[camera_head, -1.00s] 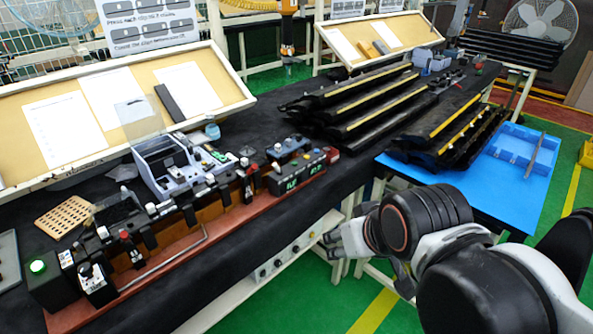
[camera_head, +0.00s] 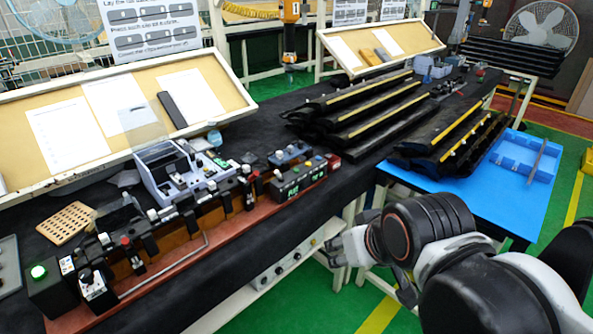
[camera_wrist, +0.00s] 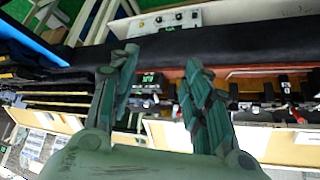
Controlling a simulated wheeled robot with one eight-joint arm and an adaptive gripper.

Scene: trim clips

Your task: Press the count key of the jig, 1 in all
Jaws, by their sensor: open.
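The jig (camera_head: 165,225) is a long dark fixture on a red-brown base along the front of the black table at left. It carries several black clamps, small knobs and a metal handle bar. At its right end is a dark counter box (camera_head: 298,181) with green lit digits and small buttons; it also shows in the wrist view (camera_wrist: 150,84). I cannot tell which button is the count key. My gripper (camera_head: 352,258) is in front of the table, right of the jig and apart from it. In the wrist view the fingers (camera_wrist: 160,75) are spread with nothing between them.
A green-lit box (camera_head: 40,274) stands at the jig's left end. A grey device (camera_head: 178,172) sits behind the jig. Black trim strips (camera_head: 350,110) lie on the table to the right. A blue side table (camera_head: 490,200) holds a blue tray (camera_head: 530,158). Green floor is free in front.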

